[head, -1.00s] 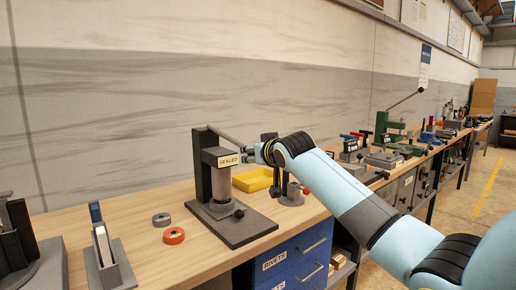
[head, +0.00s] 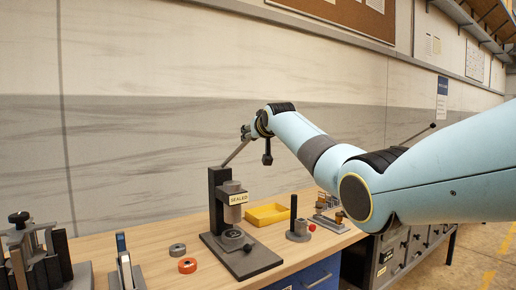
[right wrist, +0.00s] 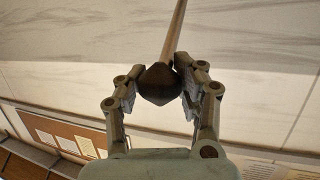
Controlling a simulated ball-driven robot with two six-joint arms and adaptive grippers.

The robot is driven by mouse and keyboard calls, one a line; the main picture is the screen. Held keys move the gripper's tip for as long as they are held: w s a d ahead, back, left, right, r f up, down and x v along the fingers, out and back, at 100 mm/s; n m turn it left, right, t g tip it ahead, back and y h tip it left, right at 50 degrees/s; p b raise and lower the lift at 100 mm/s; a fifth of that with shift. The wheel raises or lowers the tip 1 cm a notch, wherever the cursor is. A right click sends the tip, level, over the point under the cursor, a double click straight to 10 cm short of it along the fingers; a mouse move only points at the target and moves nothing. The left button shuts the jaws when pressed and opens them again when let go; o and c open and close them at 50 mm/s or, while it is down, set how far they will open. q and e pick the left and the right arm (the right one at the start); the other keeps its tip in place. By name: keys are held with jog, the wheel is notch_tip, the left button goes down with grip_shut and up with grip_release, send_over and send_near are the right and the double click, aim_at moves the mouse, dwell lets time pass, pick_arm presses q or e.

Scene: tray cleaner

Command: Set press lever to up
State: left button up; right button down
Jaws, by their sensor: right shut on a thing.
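The press (head: 218,196) stands on the workbench, with a dark column, a grey ram and a "SEALED" label (head: 238,199). Its lever (head: 237,152) slants up and to the right from the top of the column. My right gripper (head: 247,132) is at the lever's upper end. In the right wrist view, my right gripper (right wrist: 159,88) is shut on the dark lever knob (right wrist: 160,84), with the lever's rod running up from it. Under the raised ram a dark round seat shows on the base. My left gripper is not in view.
A yellow tray (head: 268,214) and a small dark post stand (head: 297,229) are right of the press. An orange ring (head: 187,265) and a grey ring (head: 177,249) lie to its left. My right arm spans the space above the bench's right side.

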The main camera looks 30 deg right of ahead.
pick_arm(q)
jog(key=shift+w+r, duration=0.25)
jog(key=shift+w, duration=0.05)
pick_arm(e)
jog(key=shift+w+r, duration=0.25)
jog(key=shift+r, duration=0.35)
jog(key=shift+w+r, duration=0.2)
jog(key=shift+r, duration=0.4)
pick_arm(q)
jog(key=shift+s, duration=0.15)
pick_arm(e)
jog(key=c, duration=1.4)
grip_release()
jog(key=o, duration=0.5)
jog(key=shift+s+a+r, duration=0.1)
jog(key=shift+s+a, duration=0.05)
jog(key=shift+s, duration=0.1)
jog(key=shift+o, duration=0.5)
jog(key=shift+s, duration=0.1)
jog(key=shift+w+f, duration=0.2)
jog(key=shift+f, duration=0.1)
jog(key=shift+s, duration=0.15)
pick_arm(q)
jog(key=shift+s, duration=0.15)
pick_arm(e)
jog(key=v, duration=1.1)
jog(key=shift+s, duration=0.35)
